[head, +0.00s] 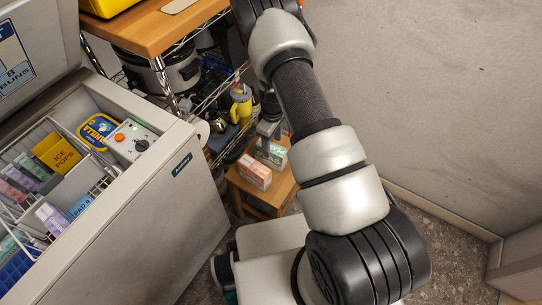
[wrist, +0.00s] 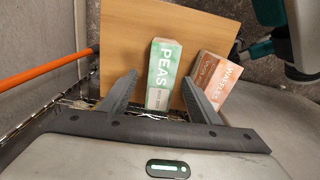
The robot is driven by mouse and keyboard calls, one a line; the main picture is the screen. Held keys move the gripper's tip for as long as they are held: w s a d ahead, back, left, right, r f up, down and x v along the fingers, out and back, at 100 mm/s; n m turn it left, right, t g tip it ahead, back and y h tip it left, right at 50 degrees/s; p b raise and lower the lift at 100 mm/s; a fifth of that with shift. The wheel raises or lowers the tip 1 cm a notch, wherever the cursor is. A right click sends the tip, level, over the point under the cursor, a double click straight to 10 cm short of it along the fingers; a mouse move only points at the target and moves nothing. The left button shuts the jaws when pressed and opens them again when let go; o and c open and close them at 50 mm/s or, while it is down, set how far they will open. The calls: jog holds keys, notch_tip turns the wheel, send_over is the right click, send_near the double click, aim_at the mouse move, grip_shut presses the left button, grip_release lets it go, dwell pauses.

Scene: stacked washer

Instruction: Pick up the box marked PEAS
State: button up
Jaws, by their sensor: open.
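The PEAS box (wrist: 162,68) is pale green and white and lies on a small wooden stool (wrist: 125,45). In the head view the green box (head: 276,153) shows partly, behind my gripper. My gripper (wrist: 160,78) is open and empty. In the wrist view its two fingers appear on either side of the PEAS box, the left finger left of it and the right finger right of it. In the head view my gripper (head: 268,130) points down above the box. I cannot tell how far the fingertips are above it.
A red and white WAFFLES box (wrist: 218,72) lies close right of the PEAS box, near the right finger. A wire shelf rack (head: 215,95) stands beside the stool. An open chest freezer (head: 165,205) is at left, and a plain wall (head: 420,90) is at right.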

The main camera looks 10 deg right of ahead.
jog(key=f+b, duration=0.1)
jog(key=f, duration=0.4)
jog(key=shift+a+f, duration=0.2)
jog(key=c, duration=1.3)
jog(key=shift+c, duration=0.4)
jog(key=shift+r, duration=0.15)
